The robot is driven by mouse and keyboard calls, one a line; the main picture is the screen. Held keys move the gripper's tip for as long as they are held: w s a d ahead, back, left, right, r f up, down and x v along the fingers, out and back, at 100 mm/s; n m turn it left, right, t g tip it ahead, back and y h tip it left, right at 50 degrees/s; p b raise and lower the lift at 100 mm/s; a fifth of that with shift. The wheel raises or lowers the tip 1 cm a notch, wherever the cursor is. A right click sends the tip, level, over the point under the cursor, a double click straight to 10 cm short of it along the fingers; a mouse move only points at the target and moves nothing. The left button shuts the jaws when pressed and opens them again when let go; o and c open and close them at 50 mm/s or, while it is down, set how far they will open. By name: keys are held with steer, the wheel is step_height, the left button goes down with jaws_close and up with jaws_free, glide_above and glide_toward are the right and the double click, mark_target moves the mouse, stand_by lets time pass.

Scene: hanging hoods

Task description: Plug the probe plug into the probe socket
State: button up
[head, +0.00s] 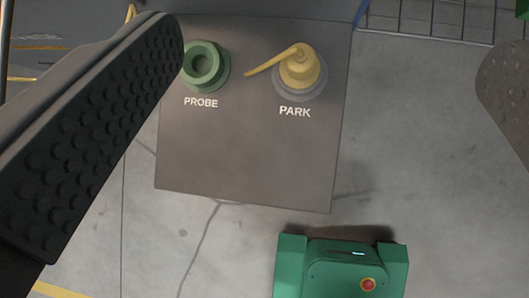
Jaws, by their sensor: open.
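The probe socket (221,72) is a green ring with an open, empty-looking hole, above the word PROBE on a grey-brown panel (250,165). To its right, a yellow plug-like piece (303,73) sits in a grey ring (287,94) above the word PARK. A thin yellow arm or cable runs from its top to the left. It is the only plug-like thing in view; it bears no readable name. My gripper (330,58) is open, with its dark studded fingers wide apart on either side of the picture. The left finger partly covers the socket's left edge. Nothing is between the fingertips.
A green box (335,270) with a red button (368,284) stands at the bottom, below the panel. A wire grid (430,18) is at the top right. The grey concrete floor (430,150) is bare right of the panel. Yellow floor lines show at left.

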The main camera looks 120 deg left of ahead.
steer(key=b, duration=0.1)
glide_toward(298, 72)
steer(key=x, duration=0.2)
steer(key=shift+g, duration=0.4)
steer(key=b+x, duration=0.1)
steer(key=x, duration=0.9)
steer(key=shift+w, duration=0.2)
steer(key=shift+r, duration=0.1)
steer(key=c, duration=1.6)
steer(key=shift+c, duration=0.2)
steer(key=o, duration=1.6)
steer(key=shift+o, duration=0.2)
